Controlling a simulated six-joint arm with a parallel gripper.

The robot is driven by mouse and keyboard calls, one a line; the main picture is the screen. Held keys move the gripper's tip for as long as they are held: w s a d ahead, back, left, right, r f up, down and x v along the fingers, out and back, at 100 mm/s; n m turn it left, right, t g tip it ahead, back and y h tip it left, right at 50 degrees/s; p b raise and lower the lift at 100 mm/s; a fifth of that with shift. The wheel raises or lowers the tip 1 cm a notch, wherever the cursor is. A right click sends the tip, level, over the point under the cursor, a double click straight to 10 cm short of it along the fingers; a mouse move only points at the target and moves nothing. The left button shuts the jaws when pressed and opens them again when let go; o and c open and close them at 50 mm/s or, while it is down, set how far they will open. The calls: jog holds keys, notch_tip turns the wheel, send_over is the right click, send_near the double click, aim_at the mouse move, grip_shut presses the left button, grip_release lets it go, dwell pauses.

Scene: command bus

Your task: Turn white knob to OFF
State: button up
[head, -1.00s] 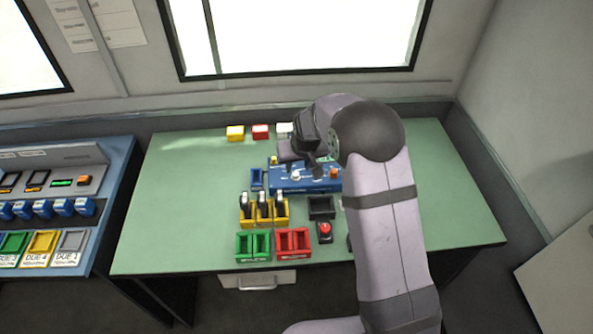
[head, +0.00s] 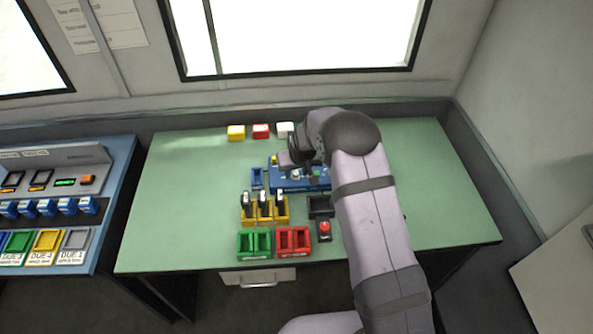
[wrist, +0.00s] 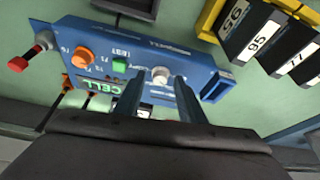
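The blue panel (wrist: 85,40) lies on the green table; in the head view the blue panel (head: 283,185) is partly covered by my arm. The white knob (wrist: 161,75) is on the panel in the wrist view, with a green button (wrist: 120,65) and an orange knob (wrist: 83,57) to its left. My gripper (wrist: 158,80) is open, with one dark finger on each side of the white knob's image. I cannot tell whether the fingers touch it or how high they are above it. In the head view my gripper (head: 290,160) is over the panel's left part, its tips unclear.
Yellow holders (head: 265,213) with upright numbered blocks stand in front of the panel. Green bins (head: 253,246), red bins (head: 293,241), a black tray (head: 320,206) and a red button (head: 324,229) are nearby. Yellow, red and white boxes stand behind. The table's left side is clear.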

grip_shut()
jog(key=shift+f+n+b, duration=0.1)
jog(key=shift+n+b, duration=0.3)
jog(key=shift+w+d+n+y+b, duration=0.1)
jog(key=shift+n+y+b, duration=0.25)
jog(key=shift+b, duration=0.25)
jog(key=n+b, duration=0.1)
jog(key=b, duration=0.1)
jog(key=n+y+b, duration=0.1)
jog(key=b, duration=0.1)
jog(key=shift+d+f+n+g+b, duration=0.1)
jog(key=shift+f+n+g+b, duration=0.2)
jog(key=shift+b, duration=0.1)
jog(key=shift+w+d+r+n+b, duration=0.1)
jog(key=shift+n+b, duration=0.55)
jog(key=shift+b, duration=0.5)
jog(key=shift+r+n+g+y+b, duration=0.25)
jog(key=shift+n+g+y+b, duration=0.2)
jog(key=shift+n+b, duration=0.6)
